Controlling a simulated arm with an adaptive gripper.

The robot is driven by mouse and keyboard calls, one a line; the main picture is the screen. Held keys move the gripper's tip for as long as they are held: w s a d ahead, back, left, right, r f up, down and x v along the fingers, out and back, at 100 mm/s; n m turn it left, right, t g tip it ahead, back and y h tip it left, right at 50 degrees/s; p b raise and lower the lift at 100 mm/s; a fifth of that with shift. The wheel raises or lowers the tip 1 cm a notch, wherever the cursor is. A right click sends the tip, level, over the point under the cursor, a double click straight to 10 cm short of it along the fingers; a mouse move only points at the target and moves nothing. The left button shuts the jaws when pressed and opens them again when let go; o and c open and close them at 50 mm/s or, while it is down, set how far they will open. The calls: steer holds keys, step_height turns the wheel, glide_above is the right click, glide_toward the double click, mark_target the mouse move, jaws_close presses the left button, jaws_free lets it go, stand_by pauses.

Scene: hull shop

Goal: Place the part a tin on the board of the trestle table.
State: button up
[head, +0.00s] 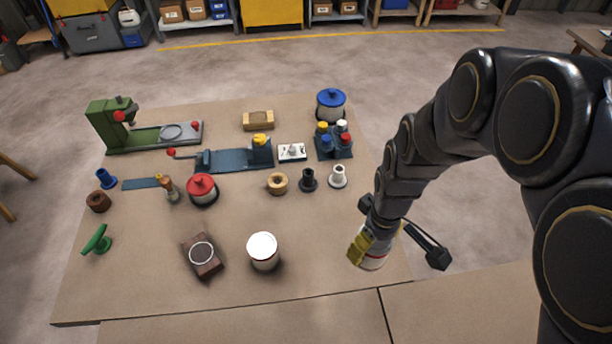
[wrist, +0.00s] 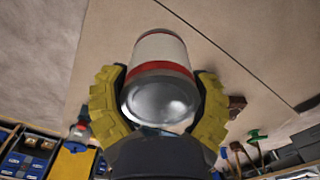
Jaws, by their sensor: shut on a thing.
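A white tin with a red band (head: 374,262) is in my gripper (head: 363,249), at the right front of the board in the head view. In the wrist view the tin (wrist: 160,50) sits between the two yellow fingers of my gripper (wrist: 160,98), which are shut on its sides, with its shiny metal end toward the camera. In the head view my gripper hides part of the tin. I cannot tell whether its base touches the board. The trestle table's board (head: 320,285) is tan and broad.
A white-topped tin (head: 263,250) stands left of my gripper, beside a brown block with a ring (head: 202,254). A red-lidded pot (head: 202,188), a blue-lidded pot (head: 331,104), a bottle rack (head: 333,142) and a green machine (head: 112,124) stand farther back. The board's front middle is clear.

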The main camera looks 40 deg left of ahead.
steer(key=w+a+f, duration=0.2)
steer(key=w+f, duration=0.1)
steer(key=w+a+f, duration=0.3)
steer(key=w, duration=0.1)
steer(key=w+a+f, duration=0.3)
steer(key=w, duration=0.1)
steer(key=shift+w+f, duration=0.2)
steer(key=shift+f, duration=0.2)
steer(key=shift+w+f, duration=0.1)
steer(key=shift+f, duration=1.45)
steer(key=shift+f, duration=0.15)
steer(key=o, duration=1.1)
steer(key=shift+o, duration=0.2)
step_height(320, 180, up, 12)
